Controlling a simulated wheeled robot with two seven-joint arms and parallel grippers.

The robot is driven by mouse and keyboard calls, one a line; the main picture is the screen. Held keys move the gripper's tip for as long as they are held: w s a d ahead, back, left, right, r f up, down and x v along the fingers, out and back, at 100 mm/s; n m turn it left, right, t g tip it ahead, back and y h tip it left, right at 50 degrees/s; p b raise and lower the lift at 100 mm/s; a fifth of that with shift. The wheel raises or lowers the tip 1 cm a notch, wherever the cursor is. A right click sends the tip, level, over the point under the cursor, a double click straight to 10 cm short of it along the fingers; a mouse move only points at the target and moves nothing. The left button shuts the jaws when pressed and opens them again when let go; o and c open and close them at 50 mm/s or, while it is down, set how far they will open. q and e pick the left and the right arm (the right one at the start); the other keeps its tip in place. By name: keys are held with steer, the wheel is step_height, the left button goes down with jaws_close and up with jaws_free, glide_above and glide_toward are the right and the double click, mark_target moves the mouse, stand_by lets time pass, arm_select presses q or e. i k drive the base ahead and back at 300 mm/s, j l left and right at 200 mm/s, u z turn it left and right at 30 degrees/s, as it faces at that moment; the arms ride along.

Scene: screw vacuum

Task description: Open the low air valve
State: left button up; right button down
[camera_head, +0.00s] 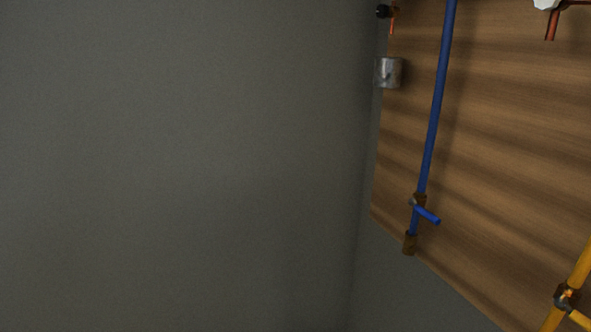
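A blue pipe (437,100) runs down a wooden panel on the right side of the head view. Near its lower end is a valve with a brass body (419,199) and a blue lever handle (427,214). The handle sticks out to the lower right, across the pipe's line. A yellow pipe (580,268) at the lower right edge carries another valve (565,297) with a yellow handle (580,320), partly cut off by the frame. I cannot tell which of these is the low air valve. Neither of my grippers is in view.
The wooden panel (500,150) fills the right side. A grey metal cylinder (389,73) and a dark fitting (383,11) sit near its upper left edge. A copper-coloured pipe (551,25) shows at the top right. A bare grey wall (180,160) fills the left.

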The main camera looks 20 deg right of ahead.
mark_target(424, 212)
steer(key=z, duration=1.35)
